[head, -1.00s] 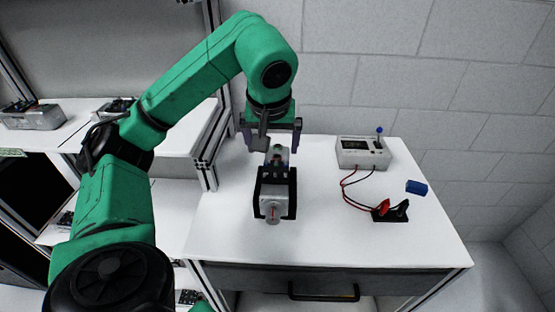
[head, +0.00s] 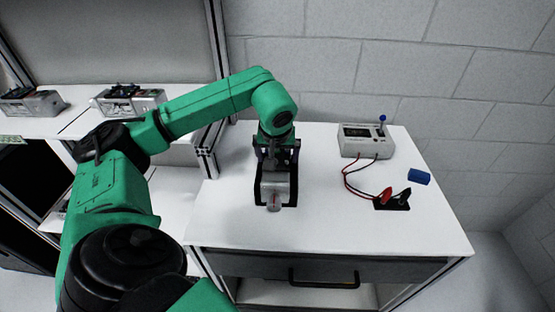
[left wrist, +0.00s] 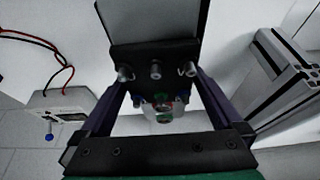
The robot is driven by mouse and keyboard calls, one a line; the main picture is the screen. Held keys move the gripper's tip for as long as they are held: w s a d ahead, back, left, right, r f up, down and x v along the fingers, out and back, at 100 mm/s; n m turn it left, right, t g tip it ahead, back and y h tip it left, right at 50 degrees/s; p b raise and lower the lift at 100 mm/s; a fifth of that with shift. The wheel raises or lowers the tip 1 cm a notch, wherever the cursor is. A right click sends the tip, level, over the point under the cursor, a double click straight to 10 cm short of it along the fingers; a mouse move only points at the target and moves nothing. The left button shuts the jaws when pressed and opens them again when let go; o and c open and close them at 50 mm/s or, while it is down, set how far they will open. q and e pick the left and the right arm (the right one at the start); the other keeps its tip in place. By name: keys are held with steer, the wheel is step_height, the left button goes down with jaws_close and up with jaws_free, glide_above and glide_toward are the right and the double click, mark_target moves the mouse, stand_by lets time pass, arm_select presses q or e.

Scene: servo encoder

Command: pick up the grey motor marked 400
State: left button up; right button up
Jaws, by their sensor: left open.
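The grey motor (head: 276,186) sits in a black bracket (head: 260,194) on the white table, its end with a small red mark toward me. No number is readable on it. My left gripper (head: 276,160) is above and at the rear end of the motor, fingers pointing down. In the left wrist view the open fingers (left wrist: 162,84) stand on either side of the motor's dark, bolted end and a clear part (left wrist: 163,112). The grey body (left wrist: 150,20) shows beyond. Contact cannot be made out. My right gripper is not in view.
A grey meter box (head: 365,141) with a blue-topped knob stands at the back right. Its red and black leads run to a black clip holder (head: 392,201). A blue block (head: 418,177) lies nearby. Shelves with similar devices (head: 130,100) are at left. The table's front right is clear.

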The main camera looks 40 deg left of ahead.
arm_select(q)
steer(key=c, duration=1.5)
steer(key=shift+w, duration=0.1)
jaws_close()
steer(key=shift+r, duration=0.15)
